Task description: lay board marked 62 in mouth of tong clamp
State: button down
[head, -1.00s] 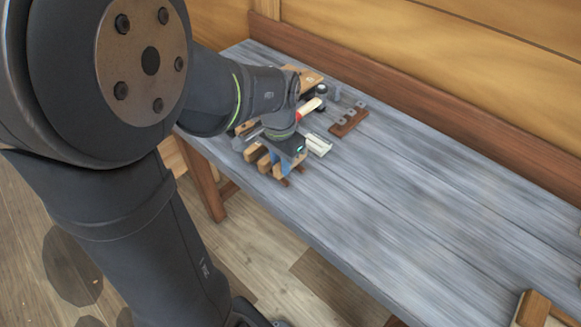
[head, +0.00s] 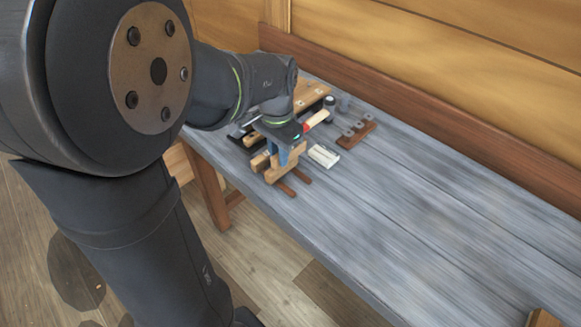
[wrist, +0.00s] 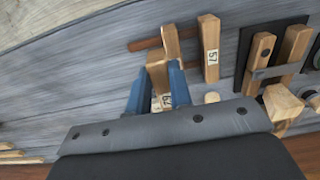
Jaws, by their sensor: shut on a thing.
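My gripper (wrist: 160,88) has two blue fingers shut on a light wooden board (wrist: 162,70). A label on it between the fingers seems to read 62, but it is partly hidden. In the head view my gripper (head: 287,153) and the held board (head: 284,168) are at the near left part of the bench, over dark red-brown strips. A second board (wrist: 211,62), marked 57, stands just right of my gripper in the wrist view. What looks like the tong clamp (wrist: 292,50), two wooden arms on a black plate, is further right; its mouth is not clear.
Red-brown strips (head: 285,187) lie on the grey bench (head: 400,210). A white block (head: 323,156), a red-and-cream handle (head: 316,120) and a brown rack with grey tabs (head: 356,134) are close by. The bench's right side is largely clear.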

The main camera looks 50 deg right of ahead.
jog(key=w+a, duration=0.2)
jog(key=w, duration=1.7)
jog(key=shift+w+f, duration=0.1)
jog(key=shift+f, duration=2.8)
jog(key=shift+f, duration=0.3)
jog(key=c, duration=1.2)
grip_release()
notch_tip(320, 180, up, 8)
